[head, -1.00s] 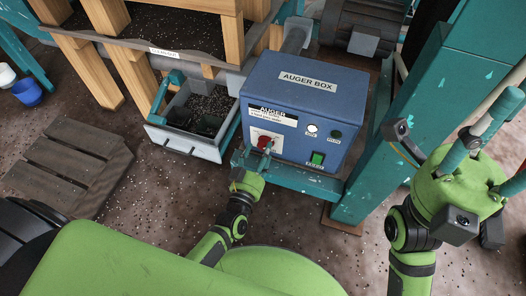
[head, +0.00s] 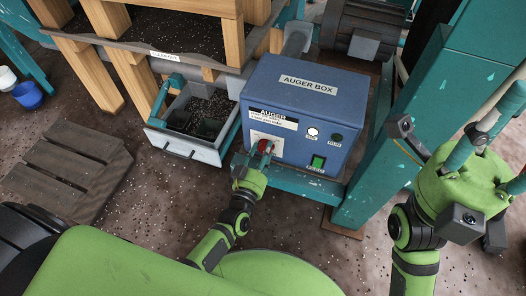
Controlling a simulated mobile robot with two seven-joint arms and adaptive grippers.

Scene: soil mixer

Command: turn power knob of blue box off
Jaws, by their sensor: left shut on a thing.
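The blue auger box (head: 305,92) stands near the middle of the head view, its front panel facing me. A red knob (head: 264,146) on a pale plate sits at the panel's lower left. My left gripper (head: 259,155) is at this knob, its fingers shut on it and partly hiding it. The knob's exact angle is hard to read. My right gripper (head: 496,150) is at the right, raised well away from the box, its teal fingers spread and empty.
The panel also carries a lit white lamp (head: 313,133), a dark lamp (head: 337,138) and a green switch (head: 318,162). A grey drawer bin (head: 184,146) stands left of the box. A teal post (head: 375,175) rises close on its right. A wooden pallet (head: 65,165) lies at left.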

